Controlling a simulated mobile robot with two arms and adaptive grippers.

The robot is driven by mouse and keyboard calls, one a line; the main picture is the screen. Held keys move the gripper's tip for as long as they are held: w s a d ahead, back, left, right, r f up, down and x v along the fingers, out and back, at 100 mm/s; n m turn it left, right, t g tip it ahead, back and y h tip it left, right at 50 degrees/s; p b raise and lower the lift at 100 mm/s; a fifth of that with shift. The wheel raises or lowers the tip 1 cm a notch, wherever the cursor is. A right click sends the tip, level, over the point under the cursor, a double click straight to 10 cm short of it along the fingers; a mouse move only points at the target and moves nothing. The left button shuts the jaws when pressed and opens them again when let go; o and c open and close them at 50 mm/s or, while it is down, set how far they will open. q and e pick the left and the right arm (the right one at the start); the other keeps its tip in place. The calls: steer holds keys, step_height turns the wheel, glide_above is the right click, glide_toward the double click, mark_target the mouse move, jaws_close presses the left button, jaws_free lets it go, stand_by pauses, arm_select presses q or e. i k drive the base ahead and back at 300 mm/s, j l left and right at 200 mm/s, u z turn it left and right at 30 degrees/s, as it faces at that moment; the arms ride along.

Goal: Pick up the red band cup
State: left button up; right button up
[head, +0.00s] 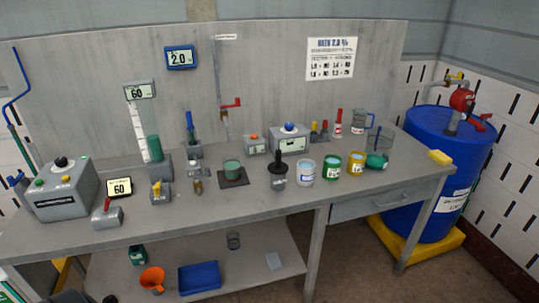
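I cannot clearly make out a cup with a red band. Three cups stand in a row on the workbench, right of centre: a clear one with a blue-and-white label (306,173), a green-banded one (331,168) and a yellow-banded one (356,164). A small white container with red markings and a tall red top (338,124) stands behind them; it looks more like a bottle. Neither gripper can be identified in view.
A blue drum (440,170) stands at right. The front edge is mostly clear.

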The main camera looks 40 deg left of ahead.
mark_target(232, 168)
steer(key=u, duration=1.4)
